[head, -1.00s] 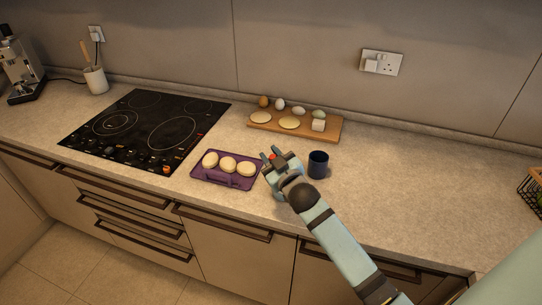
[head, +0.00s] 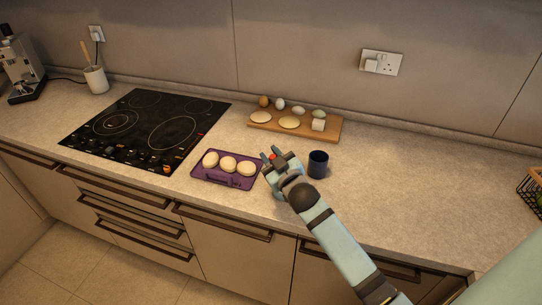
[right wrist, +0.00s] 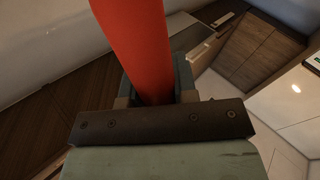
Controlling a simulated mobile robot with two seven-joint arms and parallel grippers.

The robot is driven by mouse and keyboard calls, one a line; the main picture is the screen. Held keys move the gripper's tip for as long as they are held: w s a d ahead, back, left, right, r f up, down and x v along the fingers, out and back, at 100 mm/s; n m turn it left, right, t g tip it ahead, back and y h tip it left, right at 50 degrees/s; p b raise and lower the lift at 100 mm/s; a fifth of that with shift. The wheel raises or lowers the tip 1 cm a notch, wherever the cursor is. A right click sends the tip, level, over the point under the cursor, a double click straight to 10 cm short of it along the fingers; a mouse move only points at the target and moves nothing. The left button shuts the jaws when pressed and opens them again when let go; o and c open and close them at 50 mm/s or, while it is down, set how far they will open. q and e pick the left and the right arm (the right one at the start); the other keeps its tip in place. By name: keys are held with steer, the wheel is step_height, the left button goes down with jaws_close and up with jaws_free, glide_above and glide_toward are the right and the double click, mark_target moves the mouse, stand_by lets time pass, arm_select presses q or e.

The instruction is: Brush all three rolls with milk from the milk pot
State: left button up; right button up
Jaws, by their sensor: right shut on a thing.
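Three pale rolls sit in a row on a purple tray (head: 215,182): the left roll (head: 210,159), the middle roll (head: 228,164) and the right roll (head: 246,169). A dark blue pot (head: 318,164) stands upright to the right of my right gripper (head: 271,158); its contents cannot be made out. The right gripper is just right of the tray, shut on a red handle (right wrist: 138,45) that fills the right wrist view's middle. Only a bit of red shows in the head view; the brush's bristles are hidden. My left gripper is not in view.
A wooden board (head: 272,127) with eggs, flat pale rounds and a white cube lies behind. A black hob (head: 145,130) is left of the tray. A basket (head: 533,190) stands at the far right. The counter between pot and basket is clear.

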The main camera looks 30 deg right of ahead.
step_height(320, 180, up, 7)
steer(key=p, duration=0.6)
stand_by(0.4)
steer(key=s+a, duration=0.8)
steer(key=s, duration=0.4)
steer(key=shift+f+y, duration=0.3)
steer(key=shift+a, duration=0.1)
